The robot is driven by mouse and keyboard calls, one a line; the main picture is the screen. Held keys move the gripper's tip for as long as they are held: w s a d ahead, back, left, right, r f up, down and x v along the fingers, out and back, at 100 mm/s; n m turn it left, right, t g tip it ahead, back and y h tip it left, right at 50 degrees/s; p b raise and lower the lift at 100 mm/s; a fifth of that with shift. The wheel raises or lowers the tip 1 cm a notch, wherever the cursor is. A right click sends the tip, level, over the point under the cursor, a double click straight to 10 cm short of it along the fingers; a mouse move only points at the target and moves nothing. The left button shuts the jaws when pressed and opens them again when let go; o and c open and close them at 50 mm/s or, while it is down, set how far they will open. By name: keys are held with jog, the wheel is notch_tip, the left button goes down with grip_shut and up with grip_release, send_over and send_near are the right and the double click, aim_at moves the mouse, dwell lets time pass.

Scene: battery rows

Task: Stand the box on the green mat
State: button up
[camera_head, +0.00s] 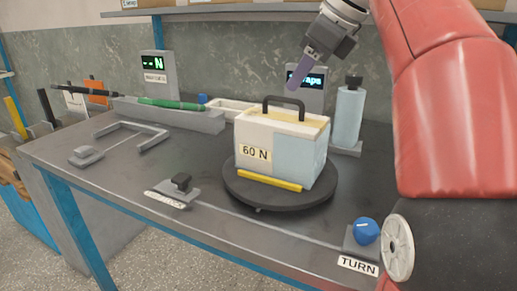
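The box (300,153) is cream and light blue with a dark handle on top and a "60 N" label on its front. It stands upright on a dark round turntable (245,194). A yellow strip (270,181) runs along its lower front. My gripper (296,85) is above and behind the handle in the picture, apart from it, with purple fingers pointing down left. I cannot tell whether the fingers are apart. I see no green mat in this view.
A blue knob (366,231) marked "TURN" is at the bench's front right. A light bottle (348,116) stands behind the box. A U-shaped bracket (151,142), a small black-knobbed block (180,186) and a green tool (172,104) lie left. Bench top (105,185) is bare at front left.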

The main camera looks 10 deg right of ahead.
aim_at(283, 99)
jog(key=shift+f+m, duration=0.1)
jog(key=shift+m, duration=0.3)
jog(key=shift+x, duration=0.9)
jog(key=x, duration=0.3)
jog(key=b+x, duration=0.1)
jog(key=x, duration=0.2)
jog(key=shift+w+d, duration=0.2)
jog(key=shift+w, duration=0.1)
grip_shut()
jog(key=shift+r, duration=0.25)
